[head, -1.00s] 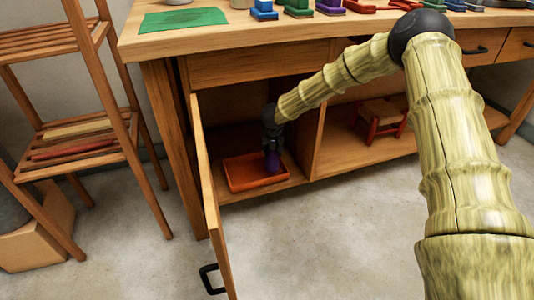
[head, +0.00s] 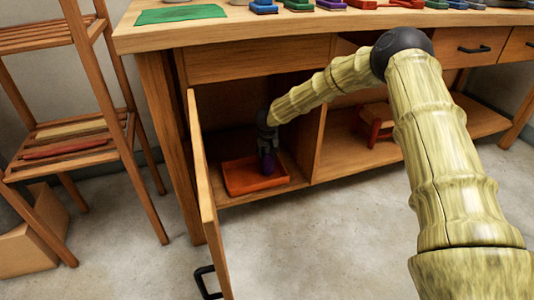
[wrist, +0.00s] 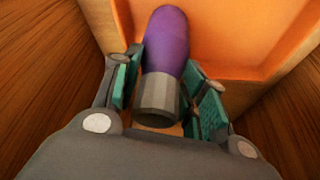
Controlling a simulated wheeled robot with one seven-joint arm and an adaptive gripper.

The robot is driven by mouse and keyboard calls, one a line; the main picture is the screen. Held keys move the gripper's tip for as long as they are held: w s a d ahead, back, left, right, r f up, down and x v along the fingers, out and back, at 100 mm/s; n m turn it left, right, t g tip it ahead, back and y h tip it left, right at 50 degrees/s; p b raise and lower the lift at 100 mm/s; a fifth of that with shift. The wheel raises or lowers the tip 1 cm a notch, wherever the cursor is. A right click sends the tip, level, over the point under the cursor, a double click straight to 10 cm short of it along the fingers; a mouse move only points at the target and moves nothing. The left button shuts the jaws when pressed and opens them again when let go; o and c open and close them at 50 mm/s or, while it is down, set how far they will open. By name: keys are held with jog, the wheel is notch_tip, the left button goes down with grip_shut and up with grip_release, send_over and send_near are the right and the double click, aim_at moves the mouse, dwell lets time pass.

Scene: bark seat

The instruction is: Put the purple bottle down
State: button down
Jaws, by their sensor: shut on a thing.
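The purple bottle (head: 268,164) is in my gripper (head: 267,150), inside the open lower cabinet compartment. In the wrist view the bottle (wrist: 166,45) has a grey cap end near the palm and its purple end pointing away. The teal-padded fingers of my gripper (wrist: 166,85) stand on both sides of it. The bottle is over the orange tray (head: 237,184), which also fills the wrist view's upper right (wrist: 240,40). Whether the bottle's far end touches the tray floor cannot be told.
The cabinet door (head: 205,190) stands open on the left. A divider (head: 308,145) separates the compartment from one with a small red-legged stool (head: 374,124). The worktop (head: 320,27) is above. A wooden shelf rack (head: 75,135) stands at left.

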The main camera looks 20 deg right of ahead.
jog(key=c, duration=0.8)
grip_release()
jog(key=shift+d+p+v, duration=0.4)
jog(key=shift+p+v, duration=1.7)
jog(key=shift+v, duration=1.7)
jog(key=s+a+f+n+h, duration=0.1)
jog(key=s+a+f, duration=0.1)
jog(key=s+f, duration=1)
jog(key=s+a+f+n, duration=0.1)
jog(key=s+a+f, duration=0.1)
jog(key=s+f, duration=1.05)
jog(key=s+g, duration=0.1)
jog(key=s, duration=1.1)
jog(key=s+r+g+y, duration=0.1)
jog(key=s, duration=1.1)
jog(key=s+r+g+y, duration=0.1)
jog(key=s+g, duration=0.1)
jog(key=s, duration=1)
jog(key=shift+s+a+r+n, duration=0.1)
jog(key=shift+a+r+n, duration=0.05)
jog(key=shift+a+n, duration=0.25)
